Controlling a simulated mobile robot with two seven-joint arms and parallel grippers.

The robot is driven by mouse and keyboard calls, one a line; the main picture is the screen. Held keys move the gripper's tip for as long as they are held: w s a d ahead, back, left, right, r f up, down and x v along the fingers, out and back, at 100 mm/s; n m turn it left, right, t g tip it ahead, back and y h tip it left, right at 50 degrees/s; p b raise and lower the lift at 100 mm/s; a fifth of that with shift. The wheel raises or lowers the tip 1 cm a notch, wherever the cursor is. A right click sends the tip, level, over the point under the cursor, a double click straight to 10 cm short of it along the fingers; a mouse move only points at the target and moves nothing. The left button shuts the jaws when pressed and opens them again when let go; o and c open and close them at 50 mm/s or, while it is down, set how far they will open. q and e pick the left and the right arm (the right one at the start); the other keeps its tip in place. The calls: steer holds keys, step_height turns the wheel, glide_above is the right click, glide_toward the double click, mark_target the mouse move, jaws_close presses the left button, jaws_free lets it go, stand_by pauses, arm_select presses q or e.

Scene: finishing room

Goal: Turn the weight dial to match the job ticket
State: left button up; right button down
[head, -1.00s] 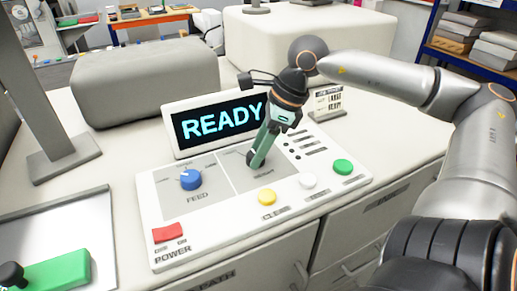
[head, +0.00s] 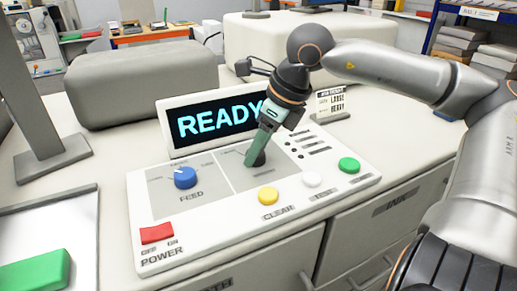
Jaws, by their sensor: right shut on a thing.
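The control panel (head: 215,222) lies on the white machine top. My right gripper (head: 255,160) points down at its right-hand square and is shut on the dark weight dial (head: 260,160). The fingers hide most of the dial, its pointer and its markings. The job ticket (head: 331,101) stands in a small holder behind the panel; its lines seem to read "LARGE" and "HEAVY", in small print. The blue feed dial (head: 185,178) sits to the left on the panel. My left gripper is not in view.
A screen (head: 213,122) reading "READY" stands behind the panel, partly covered by my right gripper. Yellow (head: 268,196), white (head: 312,180) and green (head: 348,165) buttons line the front right. A red power switch (head: 157,233) is at the front left.

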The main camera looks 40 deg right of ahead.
steer(key=shift+c, duration=1.5)
jaws_free()
steer(key=v, duration=1.2)
steer(key=shift+r, duration=0.25)
steer(key=shift+s, duration=0.1)
